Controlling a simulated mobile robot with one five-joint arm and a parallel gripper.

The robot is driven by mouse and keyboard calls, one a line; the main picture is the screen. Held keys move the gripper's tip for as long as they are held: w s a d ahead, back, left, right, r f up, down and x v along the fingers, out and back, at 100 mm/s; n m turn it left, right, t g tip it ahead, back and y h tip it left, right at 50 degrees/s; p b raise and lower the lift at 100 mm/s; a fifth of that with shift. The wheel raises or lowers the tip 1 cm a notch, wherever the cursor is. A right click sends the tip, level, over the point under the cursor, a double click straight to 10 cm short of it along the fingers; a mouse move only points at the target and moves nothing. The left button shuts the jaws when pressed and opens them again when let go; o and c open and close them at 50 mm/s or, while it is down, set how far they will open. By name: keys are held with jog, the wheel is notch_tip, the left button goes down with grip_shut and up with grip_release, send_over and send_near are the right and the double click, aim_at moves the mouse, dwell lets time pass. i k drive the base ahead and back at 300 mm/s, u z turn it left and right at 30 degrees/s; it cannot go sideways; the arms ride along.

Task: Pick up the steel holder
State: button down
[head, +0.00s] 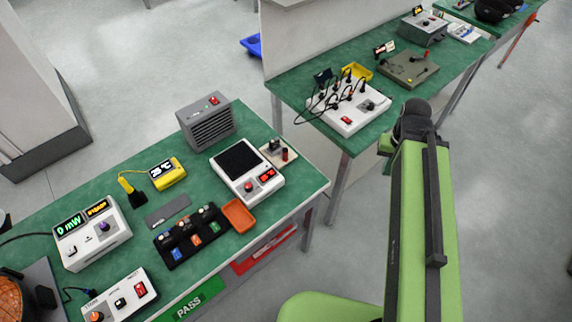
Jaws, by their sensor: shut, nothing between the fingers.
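I cannot tell for sure which thing is the steel holder. A small pale base with a dark metal block and a red cylinder (278,152) stands at the right back corner of the near green bench (315,178). A flat grey plate (168,211) lies mid-bench, between the yellow meter and the black tray. My green arm reaches up the right side of the head view to a dark joint. My gripper's fingers do not show. The arm is to the right of the near bench, apart from these things.
The near bench also holds a grey finned box (207,124), a white tester (247,171), an orange tray (238,216), a black tray (190,236), a yellow meter (167,173) and white instruments (91,232). A second bench (290,90) stands behind. Floor at right is clear.

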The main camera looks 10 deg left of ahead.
aim_at(285, 155)
jog(key=z, duration=1.4)
jog(key=k, duration=0.1)
jog(key=u, duration=2.35)
jog(key=i, duration=0.95)
jog(key=z, duration=0.05)
jog(key=k, duration=0.6)
jog(key=u, duration=3.5)
jog(key=k, duration=1.1)
jog(key=u, duration=0.1)
